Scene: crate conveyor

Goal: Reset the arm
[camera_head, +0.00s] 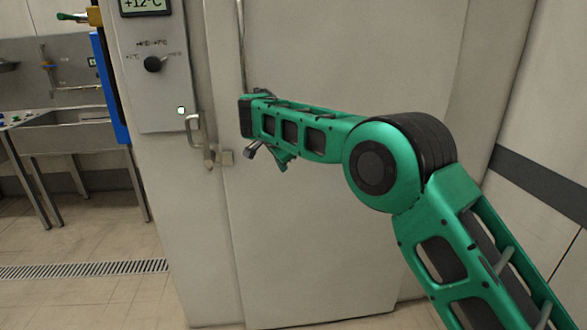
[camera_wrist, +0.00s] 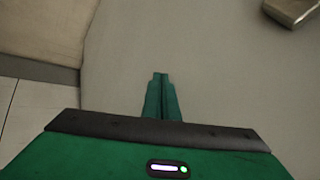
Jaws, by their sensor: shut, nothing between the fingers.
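My green arm reaches in from the lower right in the head view, bent at its elbow, in front of a large pale door (camera_head: 320,240). My gripper (camera_head: 283,162) shows only in part below the end of the arm. In the wrist view its two green fingers (camera_wrist: 161,76) are together with nothing between them. A pale door surface (camera_wrist: 225,70) lies beyond the fingertips. A metal door handle (camera_head: 197,132) is to the left of the gripper, apart from it. A metal piece (camera_wrist: 293,10) shows at the top right of the wrist view.
A control panel (camera_head: 157,95) with a black knob (camera_head: 153,64) and a display (camera_head: 146,5) is left of the door. A steel sink (camera_head: 65,132) stands at the far left. A floor drain (camera_head: 85,269) crosses the tiled floor, which is clear there.

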